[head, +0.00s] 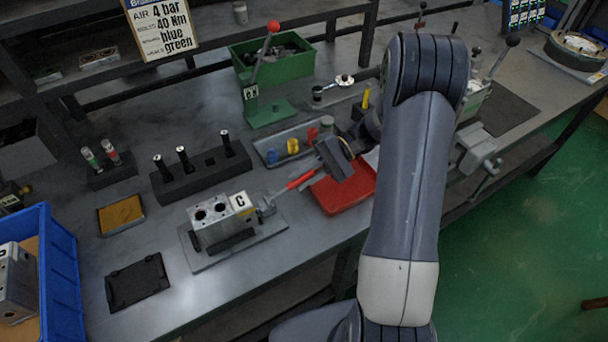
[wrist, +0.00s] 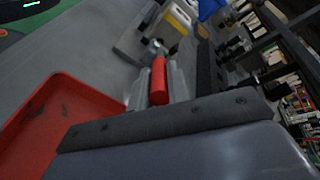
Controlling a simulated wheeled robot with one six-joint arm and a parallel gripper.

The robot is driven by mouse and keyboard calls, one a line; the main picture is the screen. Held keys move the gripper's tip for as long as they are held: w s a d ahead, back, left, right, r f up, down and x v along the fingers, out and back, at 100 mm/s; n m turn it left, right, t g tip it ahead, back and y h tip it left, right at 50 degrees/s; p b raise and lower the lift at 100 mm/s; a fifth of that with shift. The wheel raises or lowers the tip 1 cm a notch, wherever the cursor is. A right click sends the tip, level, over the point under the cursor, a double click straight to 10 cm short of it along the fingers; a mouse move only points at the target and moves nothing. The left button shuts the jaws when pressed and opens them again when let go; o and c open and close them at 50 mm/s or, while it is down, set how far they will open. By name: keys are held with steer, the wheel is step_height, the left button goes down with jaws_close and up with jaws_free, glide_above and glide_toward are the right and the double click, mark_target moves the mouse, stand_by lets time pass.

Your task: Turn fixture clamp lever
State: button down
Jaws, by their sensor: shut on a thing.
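The fixture clamp lever has a red handle (head: 301,180) that points right and away from the clamp (head: 265,207). The clamp sits at the right side of the fixture plate (head: 272,228). A grey valve block (head: 222,217) marked C, with two dark holes on top, stands on that plate. My gripper (head: 318,171) is at the outer end of the red handle and is shut on it.
A red tray (head: 345,192) lies just below my gripper. A tray with blue and yellow parts (head: 287,146) is behind. A dark block with pegs (head: 200,168) stands left, a blue bin (head: 62,270) far left, and a green press with red-knobbed lever (head: 262,58) at the back.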

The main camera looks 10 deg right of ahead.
steer(key=shift+f, duration=0.1)
stand_by(0.3)
steer(key=c, duration=1.3)
jaws_free()
steer(key=shift+c, duration=0.2)
steer(key=v, duration=1.1)
steer(key=shift+b, duration=0.35)
steer(key=shift+a+f, duration=0.1)
